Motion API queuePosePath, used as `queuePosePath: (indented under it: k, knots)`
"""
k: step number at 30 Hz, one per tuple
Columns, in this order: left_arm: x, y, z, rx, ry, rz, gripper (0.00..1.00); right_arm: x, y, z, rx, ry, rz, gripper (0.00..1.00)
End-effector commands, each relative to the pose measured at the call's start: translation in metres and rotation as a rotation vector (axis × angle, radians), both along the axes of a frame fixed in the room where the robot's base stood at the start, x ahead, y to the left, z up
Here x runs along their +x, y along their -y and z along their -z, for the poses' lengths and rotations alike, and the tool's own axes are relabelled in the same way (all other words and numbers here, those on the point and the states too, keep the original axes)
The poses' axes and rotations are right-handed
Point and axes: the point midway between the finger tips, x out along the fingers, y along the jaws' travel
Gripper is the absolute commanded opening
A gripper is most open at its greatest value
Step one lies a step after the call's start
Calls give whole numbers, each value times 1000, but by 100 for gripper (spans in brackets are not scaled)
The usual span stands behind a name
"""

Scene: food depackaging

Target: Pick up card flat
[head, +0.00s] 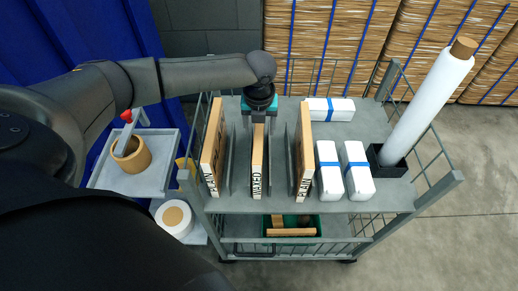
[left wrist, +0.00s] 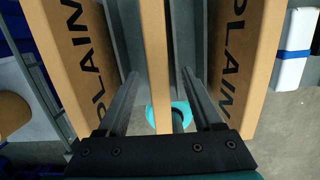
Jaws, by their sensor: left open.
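Three upright brown card flats stand in grey dividers on the trolley's top shelf. The left one (head: 213,145) and right one (head: 304,150) are marked PLAIN, and the middle one (head: 258,162) is marked WAXED. My left gripper (head: 259,118) points down over the far end of the middle flat. In the left wrist view my open left gripper (left wrist: 160,75) has one finger on each side of the middle flat (left wrist: 155,55), with gaps visible. The left PLAIN flat (left wrist: 85,50) and right PLAIN flat (left wrist: 240,60) flank it. My right gripper is not in view.
White packs with blue bands (head: 357,170) lie right of the flats. A tall white roll (head: 425,110) leans in a black holder at the shelf's right. A grey side tray (head: 160,180) holds a brown ring (head: 131,155). Wire rails edge the trolley.

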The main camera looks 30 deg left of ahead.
Motion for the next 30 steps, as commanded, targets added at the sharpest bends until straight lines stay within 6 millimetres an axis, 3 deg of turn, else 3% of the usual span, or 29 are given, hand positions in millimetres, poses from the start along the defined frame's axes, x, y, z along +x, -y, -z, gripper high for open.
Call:
queuePosePath:
  k: [9,18,30]
  knots:
    - [8,-7,36,0,-2,1,68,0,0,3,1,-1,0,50]
    - [9,-7,39,0,0,1,66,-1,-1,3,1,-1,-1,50]
    - [9,-7,38,0,0,1,21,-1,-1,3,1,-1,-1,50]
